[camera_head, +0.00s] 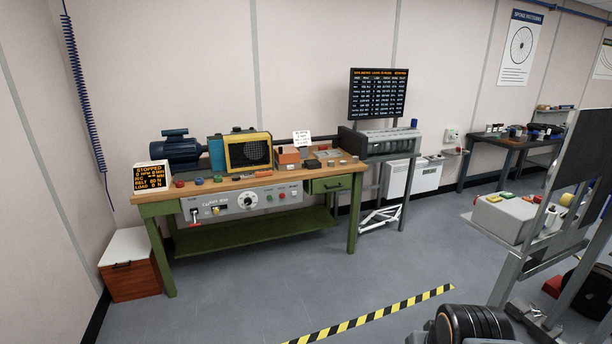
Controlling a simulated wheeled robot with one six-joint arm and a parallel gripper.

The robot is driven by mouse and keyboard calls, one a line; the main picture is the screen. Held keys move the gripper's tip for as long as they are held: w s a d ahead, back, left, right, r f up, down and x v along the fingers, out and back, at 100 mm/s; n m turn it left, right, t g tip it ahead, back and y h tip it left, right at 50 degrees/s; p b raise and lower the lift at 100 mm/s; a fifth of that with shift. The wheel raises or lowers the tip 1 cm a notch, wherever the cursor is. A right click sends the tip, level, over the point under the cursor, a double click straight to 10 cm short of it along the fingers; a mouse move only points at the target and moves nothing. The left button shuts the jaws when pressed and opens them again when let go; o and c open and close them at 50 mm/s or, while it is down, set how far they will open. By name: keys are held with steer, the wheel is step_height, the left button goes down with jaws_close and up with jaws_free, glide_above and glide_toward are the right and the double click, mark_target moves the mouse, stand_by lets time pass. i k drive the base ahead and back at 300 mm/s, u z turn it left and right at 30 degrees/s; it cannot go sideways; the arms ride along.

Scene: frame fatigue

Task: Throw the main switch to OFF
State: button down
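A grey control panel (243,202) is set along the front of a green workbench with a wooden top. At the panel's left end is a small switch with a red part on a pale plate (195,215), which looks like the main switch. It is too small to tell its lever position or read its labels. A large round dial (247,201) sits mid-panel, with small coloured buttons to its right. An orange-lit display (154,176) at the bench's left end reads STOPPED.
A blue motor (178,147) and a yellow-framed guard (249,151) stand on the bench. A red-brown cabinet (131,282) is at its left. The floor before the bench is clear, with a yellow-black stripe (375,318) nearer. A grey stand (505,217) is at right.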

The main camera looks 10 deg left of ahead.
mark_target(195, 224)
steer(key=u, duration=0.75)
steer(key=i, duration=2.05)
steer(key=u, duration=1.4)
steer(key=i, duration=0.45)
steer(key=u, duration=0.2)
